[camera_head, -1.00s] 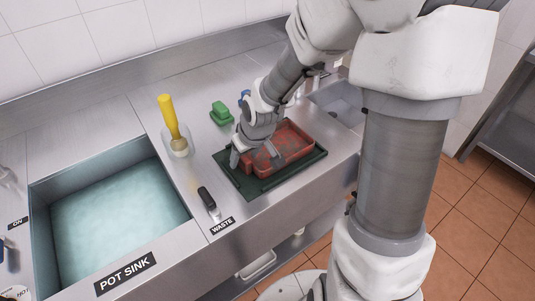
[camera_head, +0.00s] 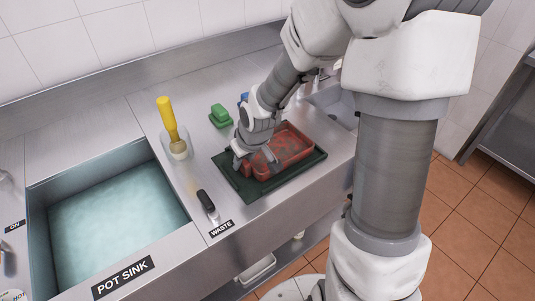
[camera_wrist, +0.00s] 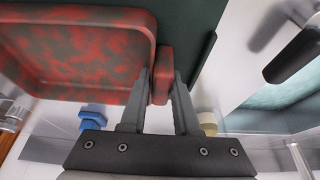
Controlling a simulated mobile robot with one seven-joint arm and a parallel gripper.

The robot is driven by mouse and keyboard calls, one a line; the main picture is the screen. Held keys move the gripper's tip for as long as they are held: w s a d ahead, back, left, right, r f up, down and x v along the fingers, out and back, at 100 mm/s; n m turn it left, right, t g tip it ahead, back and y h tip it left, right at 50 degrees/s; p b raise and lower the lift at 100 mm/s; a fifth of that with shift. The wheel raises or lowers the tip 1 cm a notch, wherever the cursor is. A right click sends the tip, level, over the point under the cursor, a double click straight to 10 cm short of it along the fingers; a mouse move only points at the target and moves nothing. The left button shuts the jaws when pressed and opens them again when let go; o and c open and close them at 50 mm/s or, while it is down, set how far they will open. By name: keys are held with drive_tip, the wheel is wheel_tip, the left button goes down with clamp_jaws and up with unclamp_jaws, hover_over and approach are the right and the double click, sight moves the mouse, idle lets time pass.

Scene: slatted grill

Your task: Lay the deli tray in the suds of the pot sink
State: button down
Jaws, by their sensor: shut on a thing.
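The deli tray (camera_head: 290,147) is a red, mottled, shallow tray lying on a dark green mat (camera_head: 232,174) on the steel counter; it also fills the upper left of the wrist view (camera_wrist: 75,52). My gripper (camera_head: 255,164) is at the tray's left end. In the wrist view my gripper (camera_wrist: 161,84) is shut on the tray's red end tab, one finger on each side of it. The pot sink (camera_head: 44,232) is at the left, holding pale blue-green suds (camera_head: 115,222). The sink also shows in the wrist view's right side.
A yellow-handled brush (camera_head: 168,118) stands in a clear holder between sink and mat. A black-handled tool (camera_head: 206,201) lies near the WASTE label (camera_head: 221,229). A green block (camera_head: 220,113) sits behind the mat. A small basin (camera_head: 335,105) is at right.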

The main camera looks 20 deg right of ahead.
drive_tip(key=shift+r, duration=0.1)
drive_tip(key=shift+r+p, duration=0.3)
drive_tip(key=shift+r, duration=0.3)
wheel_tip(320, 180, up, 3)
drive_tip(key=shift+w+r+p, duration=0.1)
drive_tip(key=shift+r+p, duration=0.05)
drive_tip(key=shift+p, duration=0.55)
drive_tip(key=s+d+r+p, duration=0.3)
drive_tip(key=d+r+p, duration=0.2)
drive_tip(key=d, duration=0.6)
drive_tip(key=shift+s+r, duration=0.25)
drive_tip(key=shift+r, duration=0.4)
drive_tip(key=shift+d, duration=0.1)
